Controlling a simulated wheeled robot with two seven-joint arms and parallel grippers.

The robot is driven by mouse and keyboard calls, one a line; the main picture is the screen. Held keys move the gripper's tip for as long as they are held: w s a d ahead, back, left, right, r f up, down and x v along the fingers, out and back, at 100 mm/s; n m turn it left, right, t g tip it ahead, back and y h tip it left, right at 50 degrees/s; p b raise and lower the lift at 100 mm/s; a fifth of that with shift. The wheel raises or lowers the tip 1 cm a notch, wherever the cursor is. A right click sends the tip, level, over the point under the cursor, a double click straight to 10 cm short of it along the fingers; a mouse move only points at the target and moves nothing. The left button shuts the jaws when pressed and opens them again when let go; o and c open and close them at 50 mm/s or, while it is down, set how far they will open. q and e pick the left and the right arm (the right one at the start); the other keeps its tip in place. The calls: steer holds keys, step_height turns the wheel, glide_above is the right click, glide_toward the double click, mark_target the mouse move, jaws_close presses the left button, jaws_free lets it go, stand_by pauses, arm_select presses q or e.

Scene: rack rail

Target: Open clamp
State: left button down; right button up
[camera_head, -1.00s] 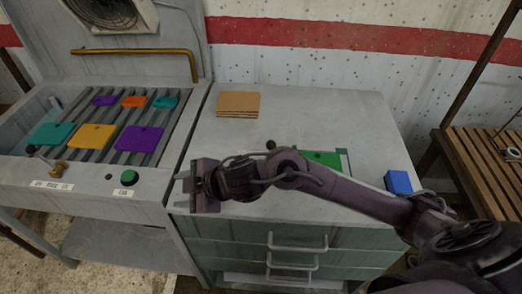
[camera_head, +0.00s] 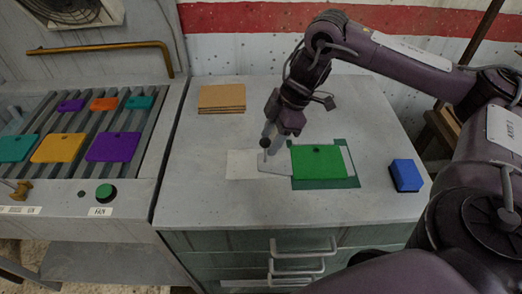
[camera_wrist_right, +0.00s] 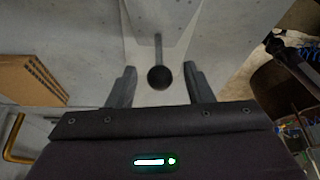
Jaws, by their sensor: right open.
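The clamp lever with a round black knob (camera_head: 265,142) stands on a grey base at the left edge of a green plate (camera_head: 319,161) on the grey cabinet top. The plate lies on a darker green backing. My right gripper (camera_head: 271,139) reaches down over the lever from the upper right and is open. In the right wrist view the knob (camera_wrist_right: 159,77) and its grey rod show between the two spread fingers (camera_wrist_right: 159,70), with a gap on each side. Whether the fingers are level with the knob is hard to tell. My left gripper is out of view.
A blue block (camera_head: 405,175) lies to the right and a stack of brown sheets (camera_head: 222,98) to the back left. A pale rectangle (camera_head: 241,164) is left of the clamp. A slatted rack (camera_head: 105,130) with coloured plates and a green button (camera_head: 104,193) stands at the left.

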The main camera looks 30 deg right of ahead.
mark_target(262, 162)
steer(key=x, duration=0.5)
steer(key=shift+a+f, duration=0.15)
steer(key=shift+f, duration=0.2)
steer(key=shift+w+a, duration=0.1)
jaws_close()
